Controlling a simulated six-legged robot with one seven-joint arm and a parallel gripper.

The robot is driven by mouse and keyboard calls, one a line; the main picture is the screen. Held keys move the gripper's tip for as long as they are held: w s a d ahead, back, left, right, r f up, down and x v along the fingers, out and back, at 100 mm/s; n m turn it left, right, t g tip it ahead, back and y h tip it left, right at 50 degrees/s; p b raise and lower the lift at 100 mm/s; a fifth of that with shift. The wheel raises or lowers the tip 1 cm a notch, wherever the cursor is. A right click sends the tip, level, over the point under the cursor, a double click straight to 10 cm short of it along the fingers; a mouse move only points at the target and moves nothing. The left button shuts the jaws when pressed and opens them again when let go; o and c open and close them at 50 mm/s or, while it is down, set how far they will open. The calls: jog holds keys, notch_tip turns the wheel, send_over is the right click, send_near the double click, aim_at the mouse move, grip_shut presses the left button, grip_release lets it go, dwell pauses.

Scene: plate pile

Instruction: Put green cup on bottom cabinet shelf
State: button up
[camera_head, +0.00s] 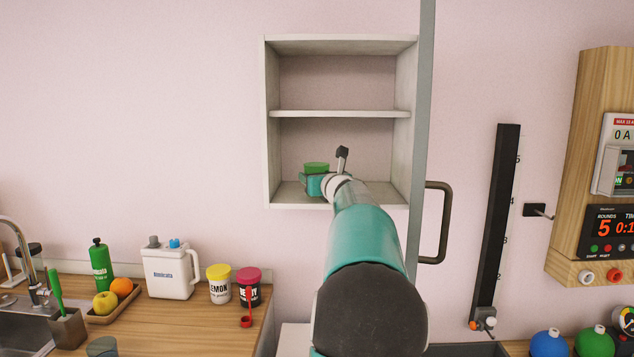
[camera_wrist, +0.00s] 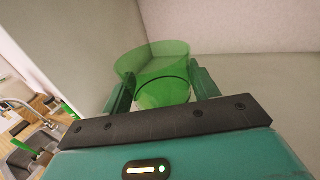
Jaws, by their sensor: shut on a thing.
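The green cup (camera_wrist: 155,62) is see-through and sits between the fingers of my gripper (camera_wrist: 162,90), which is shut on it. In the head view the cup's green top (camera_head: 316,167) shows just above my gripper (camera_head: 314,184), at the left part of the lower compartment of the open wall cabinet (camera_head: 272,130). The bottom shelf (camera_head: 290,196) of the cabinet is just below my gripper. My arm hides part of that shelf. I cannot tell whether the cup touches the shelf.
The middle shelf (camera_head: 340,114) lies above my gripper, and both compartments otherwise look empty. The cabinet door (camera_head: 426,120) stands open at the right. A counter (camera_head: 150,325) below holds a white jug (camera_head: 170,272), a yellow-lidded jar (camera_head: 220,288) and a sink (camera_head: 20,325).

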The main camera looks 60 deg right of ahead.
jog(key=shift+a+f, duration=0.1)
jog(key=shift+f, duration=0.4)
jog(key=o, duration=1)
jog(key=shift+f, duration=0.15)
jog(key=shift+c, duration=0.2)
jog(key=shift+s+a, duration=0.2)
jog(key=shift+s, duration=0.05)
jog(key=v, duration=0.7)
jog(key=shift+w, duration=0.1)
